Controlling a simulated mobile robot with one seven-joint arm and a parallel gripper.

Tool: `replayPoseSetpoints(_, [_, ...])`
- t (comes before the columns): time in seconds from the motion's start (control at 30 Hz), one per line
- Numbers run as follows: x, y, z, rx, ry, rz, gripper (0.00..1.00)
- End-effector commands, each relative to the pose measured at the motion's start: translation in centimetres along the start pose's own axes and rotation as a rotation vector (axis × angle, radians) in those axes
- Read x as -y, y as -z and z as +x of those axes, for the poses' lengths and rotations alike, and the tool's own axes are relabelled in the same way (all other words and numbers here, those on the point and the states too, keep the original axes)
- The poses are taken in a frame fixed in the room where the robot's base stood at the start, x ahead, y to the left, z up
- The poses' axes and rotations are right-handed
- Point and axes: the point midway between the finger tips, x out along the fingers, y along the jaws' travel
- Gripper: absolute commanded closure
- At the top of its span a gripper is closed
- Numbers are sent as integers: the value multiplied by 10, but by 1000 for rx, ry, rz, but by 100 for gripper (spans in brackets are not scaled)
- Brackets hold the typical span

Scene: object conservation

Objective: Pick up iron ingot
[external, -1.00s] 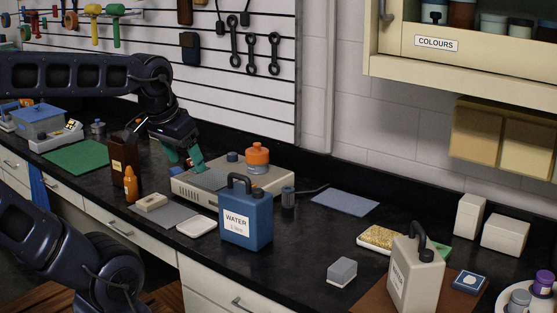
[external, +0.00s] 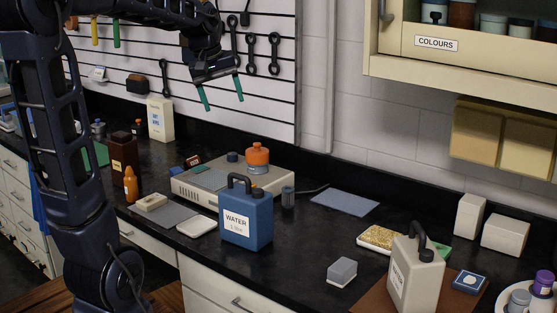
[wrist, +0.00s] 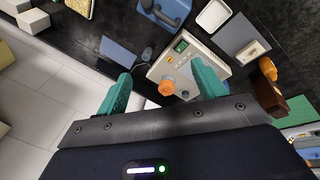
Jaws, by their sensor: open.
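No object can be named the iron ingot with certainty. A small grey block with a pale base (external: 341,271) lies on the black bench at the front right, left of the white canister, with nothing on it. A small beige block (external: 151,202) lies on a grey mat at the left; it also shows in the wrist view (wrist: 251,51). My gripper (external: 223,102) is high above the back of the bench, in front of the tool panel, fingers pointing down, open and empty. Its teal fingers (wrist: 163,70) stand apart in the wrist view, far from both blocks.
A grey hotplate device (external: 186,190) with an orange-capped bottle (external: 257,158) stands below my gripper. A blue water can (external: 260,220) stands before it; a white canister (external: 425,275) is at the right. A brown container (external: 124,155) is left. Bench between blue can and grey block is clear.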

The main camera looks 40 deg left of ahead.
Motion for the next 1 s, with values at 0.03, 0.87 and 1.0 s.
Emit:
replayPoseSetpoints(0.03, [-1,18,5,9,2,-50,31])
replayPoseSetpoints(0.87, [50,293,115,130,-7,-881,31])
replayPoseSetpoints(1.0, [76,334,143,152,-8,-1020,31])
